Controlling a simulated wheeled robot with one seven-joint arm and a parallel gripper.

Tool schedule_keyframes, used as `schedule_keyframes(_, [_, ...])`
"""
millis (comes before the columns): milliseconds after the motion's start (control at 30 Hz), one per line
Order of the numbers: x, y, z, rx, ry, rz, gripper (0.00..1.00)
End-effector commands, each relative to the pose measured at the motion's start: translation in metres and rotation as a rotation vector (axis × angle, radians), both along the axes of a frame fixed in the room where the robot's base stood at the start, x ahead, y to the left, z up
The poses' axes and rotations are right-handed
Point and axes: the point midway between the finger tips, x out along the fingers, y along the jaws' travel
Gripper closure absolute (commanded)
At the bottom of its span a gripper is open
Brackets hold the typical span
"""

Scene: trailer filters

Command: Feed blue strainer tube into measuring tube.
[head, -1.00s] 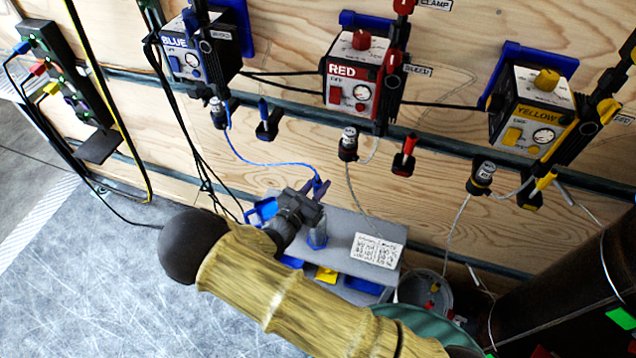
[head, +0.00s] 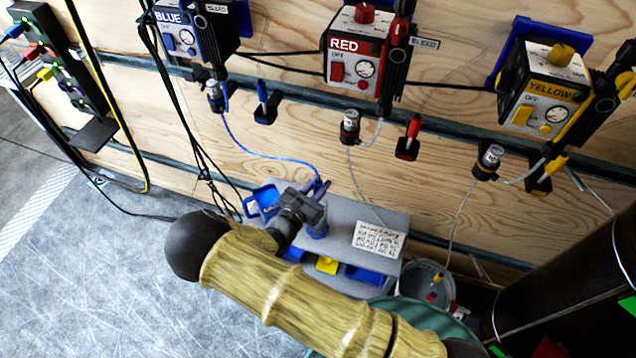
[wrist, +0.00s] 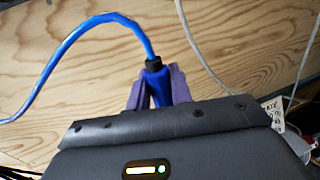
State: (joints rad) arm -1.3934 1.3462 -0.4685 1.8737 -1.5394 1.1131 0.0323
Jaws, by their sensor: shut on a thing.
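The blue strainer tube (head: 262,156) hangs from the BLUE pump in a slack curve down to my gripper (head: 319,187). In the wrist view, my gripper's purple fingers (wrist: 155,88) are shut on the tube's blue end piece, just below its black collar (wrist: 154,64). The lower end of that piece is hidden behind the gripper body. The measuring tube (head: 317,231) appears upright on the grey bench, directly below my gripper in the head view. Much of it is covered by the gripper. I cannot tell whether the strainer end is inside it.
RED (head: 357,59) and YELLOW (head: 545,90) pumps hang on the plywood wall with thin hoses. A dark cylinder is at right.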

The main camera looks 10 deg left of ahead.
Motion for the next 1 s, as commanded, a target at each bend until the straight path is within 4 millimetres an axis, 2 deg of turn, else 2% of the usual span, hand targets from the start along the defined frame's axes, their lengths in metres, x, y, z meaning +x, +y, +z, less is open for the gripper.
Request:
schedule_keyframes(200, [0.0, 0.001, -0.01, 0.001, -0.001, 0.002, 1.0])
schedule_keyframes(1000, [0.0, 0.001, -0.015, 0.001, -0.001, 0.001, 1.0])
